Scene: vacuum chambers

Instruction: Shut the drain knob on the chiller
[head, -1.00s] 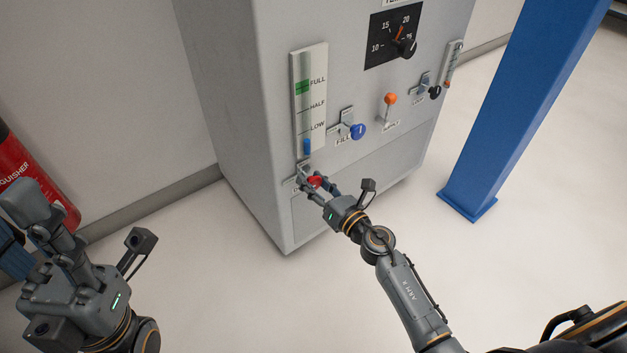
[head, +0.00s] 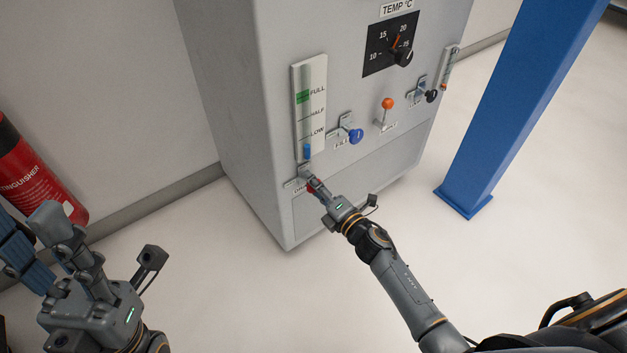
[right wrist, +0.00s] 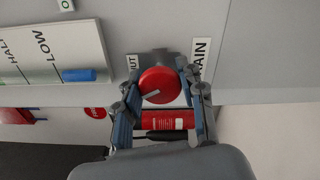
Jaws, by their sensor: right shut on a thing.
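The chiller (head: 240,120) is a grey cabinet in the middle of the head view. Its red drain knob (right wrist: 160,85) sits low on the front, under the level gauge (head: 309,105), and has a pale pointer line. In the right wrist view the knob is between my right gripper's (right wrist: 160,82) two fingers, which are shut on it. A "DRAIN" label lies to its right and a label ending in "UT" to its left. In the head view my right gripper (head: 314,187) mostly hides the knob. My left gripper (head: 62,225) is at the lower left, away from the chiller, its fingers seeming apart.
A blue fill knob (head: 356,136), an orange-tipped lever (head: 387,103), a black knob (head: 431,96) and the temperature dial (head: 403,56) are on the chiller front. A blue post (head: 510,110) stands right. A red extinguisher (head: 35,175) stands left. Floor in front is clear.

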